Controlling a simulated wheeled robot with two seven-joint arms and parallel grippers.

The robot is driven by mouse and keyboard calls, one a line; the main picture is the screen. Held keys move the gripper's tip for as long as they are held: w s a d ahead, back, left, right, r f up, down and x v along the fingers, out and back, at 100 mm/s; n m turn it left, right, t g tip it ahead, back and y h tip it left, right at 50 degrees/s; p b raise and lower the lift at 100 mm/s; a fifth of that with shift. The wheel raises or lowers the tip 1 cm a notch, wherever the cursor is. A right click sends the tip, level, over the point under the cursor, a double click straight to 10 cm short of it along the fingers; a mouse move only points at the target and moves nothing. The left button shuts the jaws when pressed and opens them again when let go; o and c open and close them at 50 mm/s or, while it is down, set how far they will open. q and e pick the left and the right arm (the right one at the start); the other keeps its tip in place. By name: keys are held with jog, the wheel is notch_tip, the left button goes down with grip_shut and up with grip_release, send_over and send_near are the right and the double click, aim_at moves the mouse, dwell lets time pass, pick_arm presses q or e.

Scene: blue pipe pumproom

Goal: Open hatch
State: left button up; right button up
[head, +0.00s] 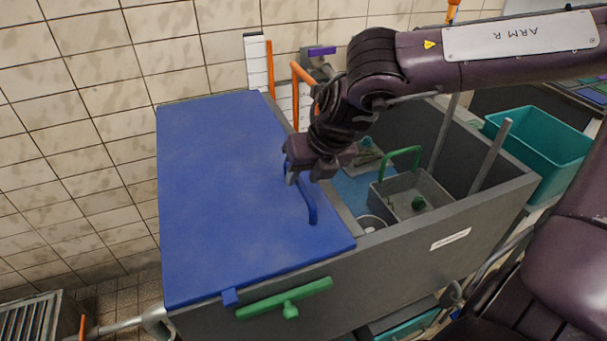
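The hatch is a flat blue lid (215,200) lying closed over the left part of a grey bin (400,262) in the head view. A blue bar handle (311,208) stands on the lid near its right edge. My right gripper (303,179) reaches down from the upper right over the far part of this handle. Its two fingers are apart, on either side of the bar as seen from here. The gripper hides part of the handle, and contact is not clear. My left gripper is outside the view.
A green latch bar (285,299) and a small blue tab (230,296) are at the bin's front. The bin's open right part holds a grey basket (412,195) with a green handle. A teal crate (540,150) stands at right. A tiled wall (80,130) is behind.

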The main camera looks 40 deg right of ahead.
jog(key=shift+w+f, duration=0.1)
jog(key=shift+f, duration=0.15)
grip_shut()
jog(key=shift+r, duration=0.1)
